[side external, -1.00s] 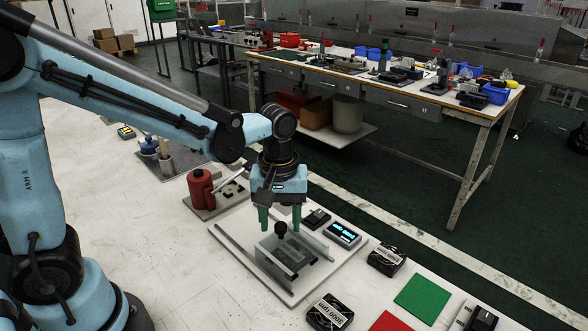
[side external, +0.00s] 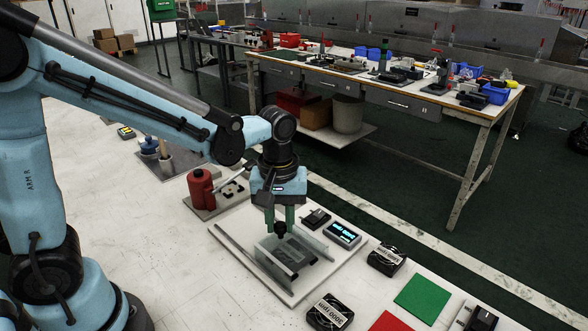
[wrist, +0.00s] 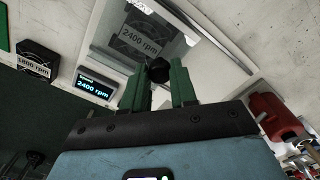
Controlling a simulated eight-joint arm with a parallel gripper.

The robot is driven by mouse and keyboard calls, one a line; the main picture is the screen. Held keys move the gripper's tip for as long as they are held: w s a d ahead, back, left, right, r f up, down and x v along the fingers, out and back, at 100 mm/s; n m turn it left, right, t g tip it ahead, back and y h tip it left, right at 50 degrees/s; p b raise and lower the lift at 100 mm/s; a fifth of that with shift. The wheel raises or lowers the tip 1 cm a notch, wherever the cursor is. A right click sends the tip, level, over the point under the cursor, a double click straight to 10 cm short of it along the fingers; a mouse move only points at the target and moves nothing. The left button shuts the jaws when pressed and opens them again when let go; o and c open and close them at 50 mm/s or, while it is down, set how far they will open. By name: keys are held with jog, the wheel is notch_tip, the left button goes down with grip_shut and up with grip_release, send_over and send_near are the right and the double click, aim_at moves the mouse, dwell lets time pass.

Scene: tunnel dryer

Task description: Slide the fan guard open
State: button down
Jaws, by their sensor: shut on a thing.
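The fan guard (side external: 270,243) is a clear panel with a black knob (side external: 280,228), set between two grey rails on a white base board (side external: 232,247). The knob also shows in the wrist view (wrist: 158,70). A fan with a 2400 rpm label (wrist: 142,38) is seen through the guard. My gripper (side external: 285,226) is over the guard, its green fingers shut on the knob. In the wrist view, my gripper (wrist: 160,80) has one finger on each side of the knob.
A display (side external: 342,234) reading 2400 rpm and a small black device (side external: 316,218) stand along the board's far edge. Loose fans (side external: 386,257) (side external: 329,312) lie nearby, beside a green square (side external: 422,298) and a red square (side external: 389,322). A red bottle (side external: 201,189) stands behind the board.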

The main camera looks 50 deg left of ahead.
jog(key=a, duration=1.3)
jog(key=c, duration=0.9)
grip_release()
jog(key=shift+r, duration=0.1)
notch_tip(320, 180, up, 12)
jog(key=s+d+f+m+t, duration=0.5)
jog(key=d+m+t, duration=0.2)
jog(key=d+m, duration=0.1)
jog(key=shift+s+f+m, duration=0.25)
jog(key=shift+f+m, duration=0.1)
jog(key=shift+m, duration=0.15)
